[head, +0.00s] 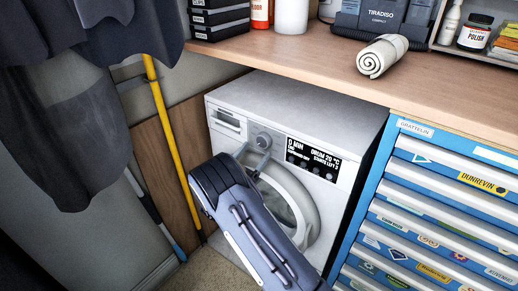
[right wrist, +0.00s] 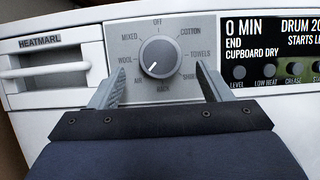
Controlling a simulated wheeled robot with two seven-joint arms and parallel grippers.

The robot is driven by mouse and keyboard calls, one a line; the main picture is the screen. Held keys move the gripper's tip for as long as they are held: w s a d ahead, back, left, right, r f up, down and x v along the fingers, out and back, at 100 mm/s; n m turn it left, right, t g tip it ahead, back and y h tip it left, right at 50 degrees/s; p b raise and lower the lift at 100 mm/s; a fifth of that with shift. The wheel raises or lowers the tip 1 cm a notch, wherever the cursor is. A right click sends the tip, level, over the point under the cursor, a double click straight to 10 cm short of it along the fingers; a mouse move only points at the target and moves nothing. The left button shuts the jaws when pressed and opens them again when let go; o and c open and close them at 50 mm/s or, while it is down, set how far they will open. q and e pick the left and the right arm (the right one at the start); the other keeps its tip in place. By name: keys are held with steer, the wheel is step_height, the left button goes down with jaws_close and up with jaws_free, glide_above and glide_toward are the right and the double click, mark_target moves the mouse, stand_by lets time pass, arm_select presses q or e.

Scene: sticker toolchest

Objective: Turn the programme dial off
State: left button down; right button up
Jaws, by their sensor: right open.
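The programme dial (right wrist: 160,57) is a round grey knob on the white dryer's front panel, and it also shows in the head view (head: 264,140). Its white mark points to the lower left, toward the AIR label. OFF (right wrist: 157,23) is printed at the top of the ring of labels. My right gripper (right wrist: 158,76) is open, with one finger on each side below the dial. The fingers seem apart from the knob, and nothing is between them. The right gripper also shows in the head view (head: 257,158) in front of the dryer (head: 290,108). My left gripper is not in view.
The display (right wrist: 272,40) reads 0 MIN, END, CUPBOARD DRY, with small buttons below. A drawer handle (right wrist: 42,68) is left of the dial. A wooden worktop (head: 320,62) overhangs the dryer. A blue tool chest (head: 440,200) stands right, a yellow pole (head: 160,105) left.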

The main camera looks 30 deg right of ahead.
mark_target(262, 144)
steer(key=shift+x, duration=1.6)
steer(key=shift+c, duration=0.4)
